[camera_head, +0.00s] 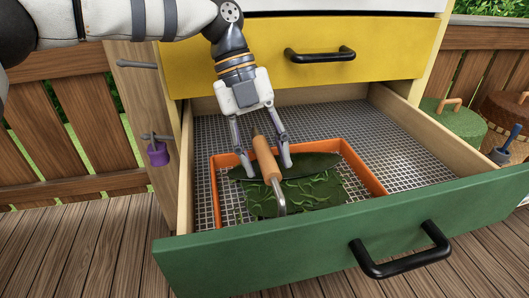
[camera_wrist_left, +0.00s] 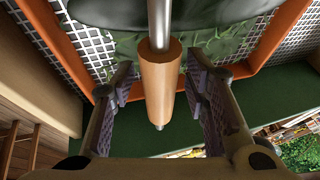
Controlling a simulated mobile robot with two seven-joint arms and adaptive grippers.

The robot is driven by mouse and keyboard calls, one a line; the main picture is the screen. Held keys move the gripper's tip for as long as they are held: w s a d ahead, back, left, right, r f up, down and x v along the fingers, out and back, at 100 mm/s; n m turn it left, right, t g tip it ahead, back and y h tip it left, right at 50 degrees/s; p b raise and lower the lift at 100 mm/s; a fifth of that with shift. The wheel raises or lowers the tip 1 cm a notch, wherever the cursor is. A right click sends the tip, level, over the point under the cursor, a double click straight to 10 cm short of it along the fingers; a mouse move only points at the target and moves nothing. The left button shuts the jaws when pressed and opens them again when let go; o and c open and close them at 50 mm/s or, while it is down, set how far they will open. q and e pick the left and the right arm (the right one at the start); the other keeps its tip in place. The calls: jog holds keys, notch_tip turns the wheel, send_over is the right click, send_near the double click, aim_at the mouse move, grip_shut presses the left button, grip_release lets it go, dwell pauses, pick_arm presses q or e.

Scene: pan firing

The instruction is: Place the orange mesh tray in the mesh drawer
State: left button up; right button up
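The orange mesh tray (camera_head: 362,170) lies inside the open mesh drawer (camera_head: 408,150), toward its left and front part. Its orange rim also shows in the wrist view (camera_wrist_left: 274,35). Dark green, leafy-patterned pieces (camera_head: 312,194) lie in the tray. The wrist view shows gaps between the fingers and the handle (camera_wrist_left: 162,85). My right gripper is not in view.
The drawer's green front (camera_head: 330,236) with a black handle (camera_head: 400,252) stands pulled out. A closed yellow drawer (camera_head: 380,55) is just above and behind. Mesh floor is bare right of the tray. A small purple item (camera_head: 158,154) hangs on the cabinet's left side.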

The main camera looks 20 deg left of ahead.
pick_arm(q)
jog(key=v, duration=0.7)
jog(key=shift+r+b, duration=0.4)
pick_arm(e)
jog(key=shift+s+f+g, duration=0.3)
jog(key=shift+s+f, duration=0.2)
pick_arm(q)
jog(key=shift+w+a, duration=0.1)
